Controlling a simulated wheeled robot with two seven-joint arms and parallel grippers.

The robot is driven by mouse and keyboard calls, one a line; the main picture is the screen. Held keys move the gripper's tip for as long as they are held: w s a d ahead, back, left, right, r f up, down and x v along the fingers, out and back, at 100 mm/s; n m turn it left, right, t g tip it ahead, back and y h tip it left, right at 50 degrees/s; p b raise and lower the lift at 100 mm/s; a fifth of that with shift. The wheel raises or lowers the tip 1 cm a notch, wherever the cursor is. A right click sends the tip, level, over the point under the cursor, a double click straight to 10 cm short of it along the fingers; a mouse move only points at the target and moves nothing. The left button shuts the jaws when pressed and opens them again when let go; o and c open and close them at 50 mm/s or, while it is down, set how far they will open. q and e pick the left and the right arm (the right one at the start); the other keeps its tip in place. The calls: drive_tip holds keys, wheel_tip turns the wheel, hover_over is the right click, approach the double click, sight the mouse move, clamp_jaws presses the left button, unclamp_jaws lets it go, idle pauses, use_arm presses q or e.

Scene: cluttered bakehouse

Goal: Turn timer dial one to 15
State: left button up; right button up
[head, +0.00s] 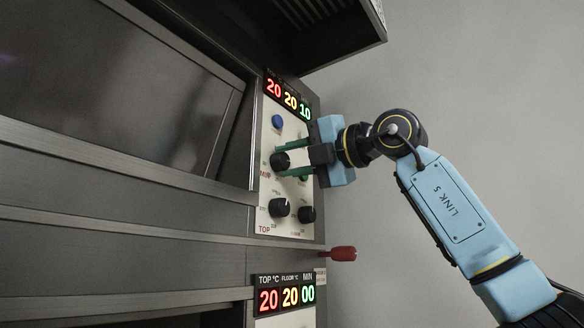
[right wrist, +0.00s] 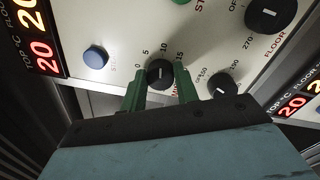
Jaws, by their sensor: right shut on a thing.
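The timer dial (head: 280,161) is a black knob on the upper white control panel. In the right wrist view the dial (right wrist: 160,73) sits in a scale printed 0, 5, 10, 15, and its white mark appears to point near 10. My right gripper (head: 278,160) has green fingers shut on the dial, one on each side; it also shows in the right wrist view (right wrist: 162,84). The upper display (head: 288,95) reads 20, 20 and 10, the 10 in green. My left gripper is not in view.
Two more black knobs, one at left (head: 279,207) and one at right (head: 306,214), sit below the dial. A blue button (head: 277,121) sits above it. A red-handled lever (head: 343,253) juts out lower down. A lower display (head: 286,297) reads 20, 20, 00. Plain wall fills the right.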

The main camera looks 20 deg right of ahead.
drive_tip(key=m+b, duration=0.2)
drive_tip(key=m, duration=0.2)
drive_tip(key=shift+f+m, duration=0.1)
drive_tip(key=shift+m, duration=0.3)
drive_tip(key=m+b, duration=0.2)
drive_tip(key=m, duration=0.2)
drive_tip(key=shift+m, duration=0.4)
drive_tip(key=o, duration=1)
drive_tip(key=shift+c, duration=0.2)
drive_tip(key=shift+s, duration=0.1)
drive_tip(key=b+v, duration=0.4)
drive_tip(key=v, duration=0.9)
drive_tip(key=shift+s, duration=0.25)
drive_tip(key=shift+f, duration=0.1)
